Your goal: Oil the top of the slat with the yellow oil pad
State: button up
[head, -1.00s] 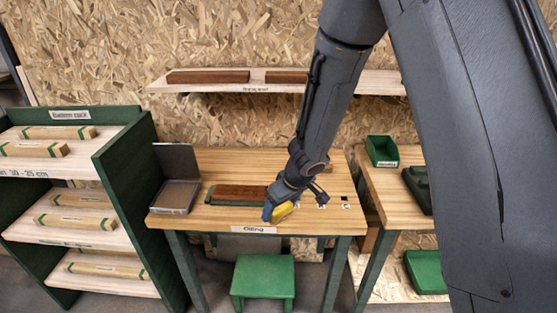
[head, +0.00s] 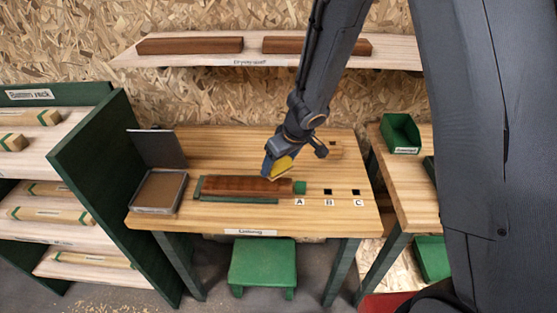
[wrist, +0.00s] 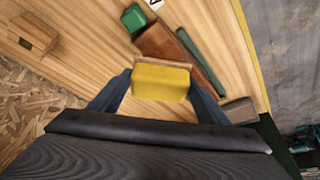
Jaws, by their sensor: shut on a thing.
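The slat (head: 245,186) is a dark reddish-brown bar lying along the oiling table, with a green rail (head: 240,200) along its front. It also shows in the wrist view (wrist: 160,43), partly hidden by the pad. My gripper (head: 275,172) is shut on the yellow oil pad (head: 282,166), at the slat's right part in the head view. In the wrist view the yellow pad (wrist: 161,82), with a tan backing edge, sits between the two fingers. I cannot tell whether the pad touches the slat.
A green block (head: 299,187) sits at the slat's right end, by label A. An open tin (head: 158,192) stands left on the table (head: 220,215). A wooden block (head: 335,150) lies behind. A drying shelf (head: 200,55) with dark slats hangs above; a green stool (head: 263,265) stands in front.

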aim_at(281, 172)
jog(key=shift+f+b, duration=3.6)
jog(key=shift+b, duration=1.1)
jog(key=shift+d+b, duration=0.6)
jog(key=shift+d, duration=0.45)
jog(key=shift+c, duration=0.4)
jog(key=shift+s+d+r+b, duration=0.1)
jog(key=shift+d+b, duration=0.35)
jog(key=shift+d, duration=0.4)
jog(key=shift+c, duration=1.3)
jog(key=shift+d+r+b, duration=0.1)
jog(key=shift+d+b, duration=0.15)
jog(key=shift+b, duration=0.05)
jog(key=shift+a, duration=0.1)
jog(key=shift+c, duration=0.5)
jog(key=a+p, duration=0.2)
jog(key=a, duration=0.1)
jog(key=shift+a, duration=0.25)
jog(key=shift+a+p, duration=0.35)
jog(key=shift+r+p, duration=0.15)
jog(key=shift+p, duration=0.25)
jog(key=shift+d+r+p, duration=0.1)
jog(key=shift+r+p, duration=0.3)
jog(key=shift+r, duration=0.3)
jog(key=shift+r+p, duration=0.25)
jog(key=shift+p, duration=0.1)
notch_tip(281, 172, up, 6)
jog(key=p, duration=0.8)
jog(key=shift+f, duration=0.25)
